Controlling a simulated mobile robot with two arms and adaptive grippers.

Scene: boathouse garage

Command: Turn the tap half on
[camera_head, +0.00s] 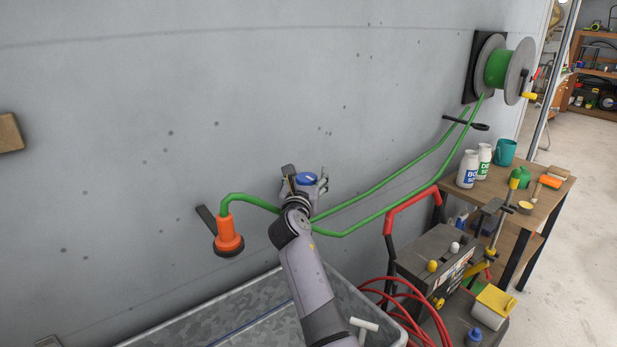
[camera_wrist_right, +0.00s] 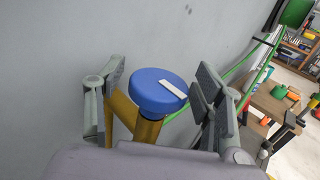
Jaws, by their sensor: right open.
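The tap shows in the right wrist view as a round blue knob (camera_wrist_right: 158,90) with a pale marker bar across its top, on a brass-coloured body (camera_wrist_right: 143,127). In the head view the blue knob (camera_head: 306,178) is partly hidden by my right gripper (camera_head: 305,180). In the wrist view my right gripper (camera_wrist_right: 160,100) is open, with one finger left of the knob and one right of it. Gaps show on both sides, so neither finger appears to touch it. My left gripper is not in view.
A green hose with an orange nozzle (camera_head: 229,236) hangs on the grey wall beside my right arm. A metal trough (camera_head: 230,308) stands below. A hose reel (camera_head: 497,70), a wooden table (camera_head: 540,200) with bottles, and a black machine (camera_head: 440,262) with a red handle are at the right.

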